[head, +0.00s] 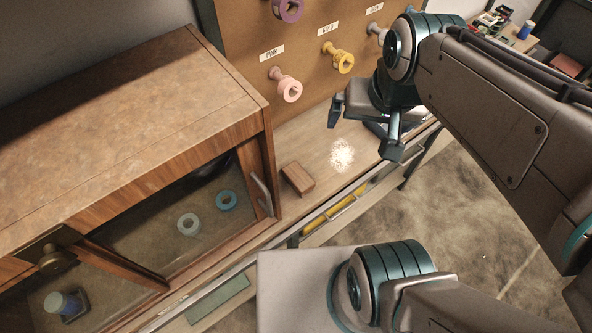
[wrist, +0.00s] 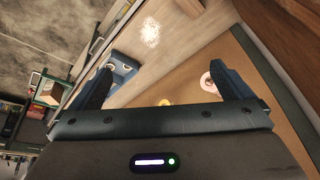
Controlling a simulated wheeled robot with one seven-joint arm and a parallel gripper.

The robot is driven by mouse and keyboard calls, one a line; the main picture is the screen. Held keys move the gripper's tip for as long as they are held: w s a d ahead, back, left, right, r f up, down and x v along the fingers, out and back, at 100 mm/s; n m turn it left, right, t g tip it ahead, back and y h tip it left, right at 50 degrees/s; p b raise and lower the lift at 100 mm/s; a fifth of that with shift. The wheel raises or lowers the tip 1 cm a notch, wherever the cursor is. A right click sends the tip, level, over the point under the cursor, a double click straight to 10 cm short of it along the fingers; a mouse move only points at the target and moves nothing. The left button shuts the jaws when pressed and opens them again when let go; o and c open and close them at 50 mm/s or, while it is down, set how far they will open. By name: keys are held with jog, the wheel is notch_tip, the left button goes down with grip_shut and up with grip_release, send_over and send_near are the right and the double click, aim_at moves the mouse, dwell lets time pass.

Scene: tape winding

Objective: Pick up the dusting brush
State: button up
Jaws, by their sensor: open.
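No dusting brush can be made out for certain. A brown wooden block (head: 298,178) lies on the bench beside the cabinet, and I cannot tell whether it is a brush; no bristles show. A patch of white powder (head: 341,154) lies on the bench to its right; it also shows at the top of the wrist view (wrist: 150,32). My gripper (head: 362,132) is open and empty above the bench, by the powder. Its two fingers stand wide apart in the wrist view (wrist: 165,85).
A wooden cabinet (head: 130,130) stands left, with a grey ring (head: 188,224) and a teal ring (head: 227,200) inside. Pegs with a pink spool (head: 289,90) and a yellow spool (head: 343,62) project from the board behind. A blue tray (wrist: 122,68) lies near one finger.

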jog(key=w+a+f+m+g+b, duration=0.1)
jog(key=w+a+f+m+b, duration=0.25)
jog(key=f, duration=0.25)
jog(key=w+a+f+m+g+b, duration=0.1)
jog(key=w+a+f+m+b, duration=0.1)
jog(key=w+f+b, duration=0.3)
jog(key=m+g+b, duration=0.2)
jog(key=m+b, duration=0.2)
send_over(298, 175)
notch_tip(298, 175, down, 12)
notch_tip(298, 175, down, 8)
jog(key=shift+w+d+f+b, duration=0.1)
jog(key=shift+w+d+b, duration=0.05)
jog(key=shift+b, duration=0.3)
jog(key=shift+s+f, duration=0.2)
jog(key=shift+f, duration=2.4)
jog(key=c, duration=0.7)
